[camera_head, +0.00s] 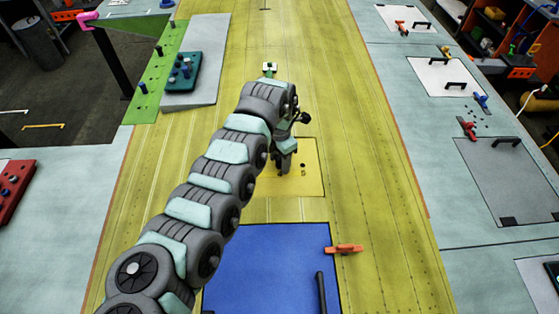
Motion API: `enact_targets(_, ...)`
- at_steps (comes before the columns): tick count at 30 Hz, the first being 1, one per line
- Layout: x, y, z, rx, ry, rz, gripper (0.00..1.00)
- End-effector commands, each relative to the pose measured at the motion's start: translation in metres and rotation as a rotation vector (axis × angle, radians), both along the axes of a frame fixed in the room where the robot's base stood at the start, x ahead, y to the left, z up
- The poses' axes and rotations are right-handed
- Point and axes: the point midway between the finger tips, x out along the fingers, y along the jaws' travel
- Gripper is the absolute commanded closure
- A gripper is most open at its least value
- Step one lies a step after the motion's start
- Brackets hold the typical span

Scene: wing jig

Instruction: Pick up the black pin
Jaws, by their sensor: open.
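My gripper (284,168) points down over a yellow square panel (311,184) in the middle of the wing. Its fingers are small in this view, and I see nothing held between them. A small dark spot (303,166) shows on the panel just right of the gripper; I cannot tell whether it is a pin or a hole. A dark teal block (186,84) with several dark pegs stands on a grey plate at the upper left. I cannot single out the black pin for sure, and my arm hides part of the wing.
A blue panel (262,285) with a black bar (321,293) and an orange clamp (345,249) lies in front. A red block (12,190) is at the far left. Handled plates, such as the grey plate (510,180), lie on the right-hand surface. The wing right of the gripper is clear.

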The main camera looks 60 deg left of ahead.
Motion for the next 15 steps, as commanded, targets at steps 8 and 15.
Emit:
enact_targets(8,0.0002,0.0000,0.0002,0.000,0.000,0.000,0.69)
enact_targets(15,0.0002,0.0001,0.0004,0.000,0.000,-0.001,0.89)
